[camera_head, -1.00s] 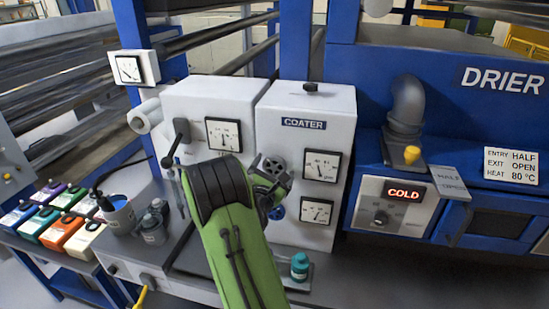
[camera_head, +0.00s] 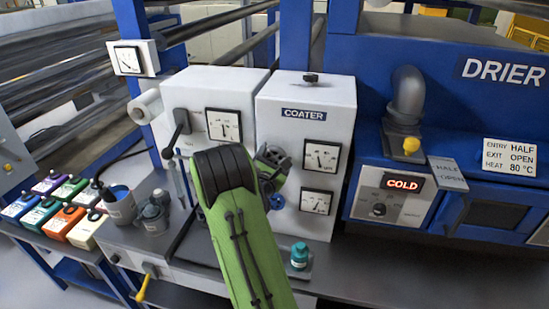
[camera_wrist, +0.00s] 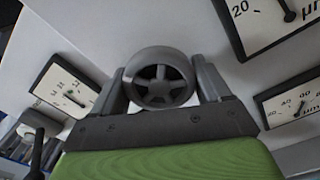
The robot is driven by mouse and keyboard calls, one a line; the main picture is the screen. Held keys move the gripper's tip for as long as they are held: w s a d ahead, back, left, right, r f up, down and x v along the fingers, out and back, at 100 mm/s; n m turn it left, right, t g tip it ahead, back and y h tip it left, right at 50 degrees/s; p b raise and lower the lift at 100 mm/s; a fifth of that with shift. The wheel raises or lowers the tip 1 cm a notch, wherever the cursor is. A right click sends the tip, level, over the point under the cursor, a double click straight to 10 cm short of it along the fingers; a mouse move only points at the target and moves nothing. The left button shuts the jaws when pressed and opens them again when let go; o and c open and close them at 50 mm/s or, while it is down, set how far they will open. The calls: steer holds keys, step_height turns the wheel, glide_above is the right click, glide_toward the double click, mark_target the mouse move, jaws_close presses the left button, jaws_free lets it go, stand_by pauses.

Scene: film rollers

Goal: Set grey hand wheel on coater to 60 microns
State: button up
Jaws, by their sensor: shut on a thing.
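The grey hand wheel (camera_head: 273,156) is a small spoked wheel on the front of the white coater (camera_head: 306,91). In the wrist view the wheel (camera_wrist: 160,80) sits between the two grey fingers of my gripper (camera_wrist: 160,70), which is shut on its rim. In the head view my green arm hides part of the wheel and gripper. An upper dial (camera_head: 320,157) and a lower dial (camera_head: 317,202) are right of the wheel. Two dials marked µm, one at the upper right (camera_wrist: 265,20) and one at the lower right (camera_wrist: 295,101), show in the wrist view; their readings are unclear.
A blue knob (camera_head: 276,201) is just below the wheel. A black lever (camera_head: 178,130) and another gauge (camera_head: 224,125) are to the left. A teal-capped bottle (camera_head: 299,256) stands on the bench below. The drier (camera_head: 480,160) is at the right.

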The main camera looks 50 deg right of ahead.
steer(key=m+b, duration=0.3)
steer(key=m, duration=0.2)
steer(key=shift+f+m+b, duration=0.1)
steer(key=shift+m+b, duration=0.25)
steer(key=shift+m, duration=0.05)
steer(key=m+b, duration=0.4)
steer(key=m, duration=0.1)
steer(key=shift+m, duration=0.3)
steer(key=shift+b, duration=0.3)
steer(key=o, duration=1)
steer(key=b+v, duration=0.4)
steer(key=v, duration=1.2)
